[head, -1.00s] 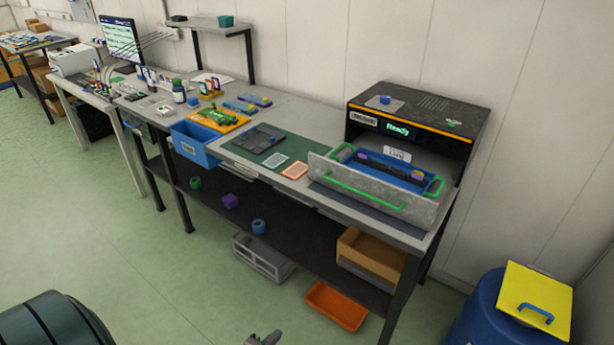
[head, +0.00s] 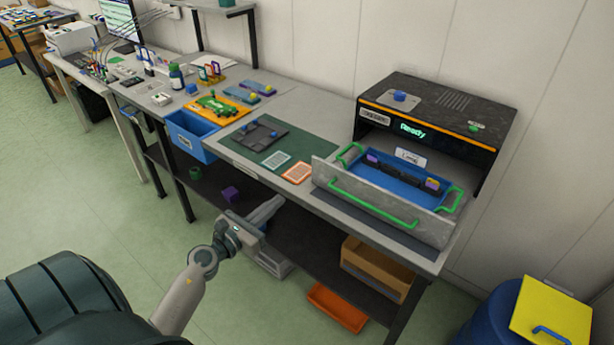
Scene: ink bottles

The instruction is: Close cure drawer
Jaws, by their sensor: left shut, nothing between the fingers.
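The cure drawer (head: 325,174) is pulled out of the black cure unit (head: 478,107) at the right end of the bench. Its grey front panel carries a long green handle (head: 372,203). Inside the drawer sits a blue tray (head: 395,186) with green handles, holding a dark bar with purple and yellow pieces. The unit's display reads "Ready". My left gripper (head: 272,208) is shut and empty, below the bench's front edge and left of the drawer, apart from it. My right gripper is not in view.
The grey bench (head: 315,199) runs across the scene, with a green mat (head: 297,150) left of the drawer. A blue bin (head: 184,141) hangs at the front edge. A blue barrel with a yellow lid (head: 553,310) stands at lower right. Floor in front is open.

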